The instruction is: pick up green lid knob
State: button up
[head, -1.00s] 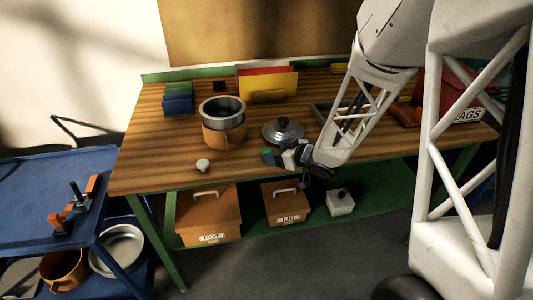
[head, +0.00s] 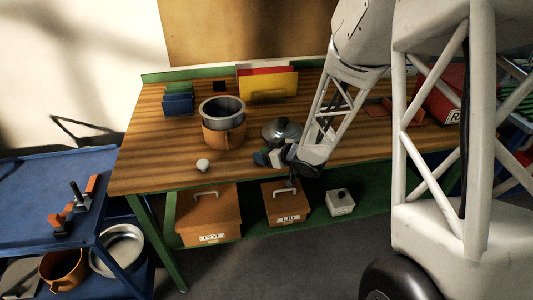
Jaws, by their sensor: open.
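My gripper (head: 268,157) is open, low over the front part of the wooden table, just in front of the pot lid. A green lid knob cannot be clearly made out; a small dark teal shape at the fingertips may be a finger or a knob, and I cannot tell which. The grey metal lid (head: 281,134) lies on the table with a dark knob on top, its front edge close behind my gripper. A cream knob (head: 202,165) stands alone near the table's front edge, left of my gripper and apart from it.
A metal pot in an orange holder (head: 224,133) stands left of the lid. Blue and green racks (head: 178,103) and red and yellow panels (head: 267,83) stand at the back. Orange POT (head: 208,220) and LID (head: 285,208) boxes sit on the lower shelf. The table (head: 150,150) is clear at front left.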

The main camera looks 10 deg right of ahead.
jog(key=c, duration=1)
jog(key=shift+r, duration=0.15)
jog(key=shift+r, duration=1.45)
jog(key=shift+s+r, duration=0.25)
jog(key=shift+s, duration=0.05)
jog(key=s, duration=0.5)
jog(key=s+r, duration=0.1)
jog(key=s, duration=0.9)
jog(key=shift+s+d+r, duration=0.15)
jog(key=shift+s+d, duration=0.05)
jog(key=shift+d, duration=0.2)
jog(key=shift+w, duration=0.1)
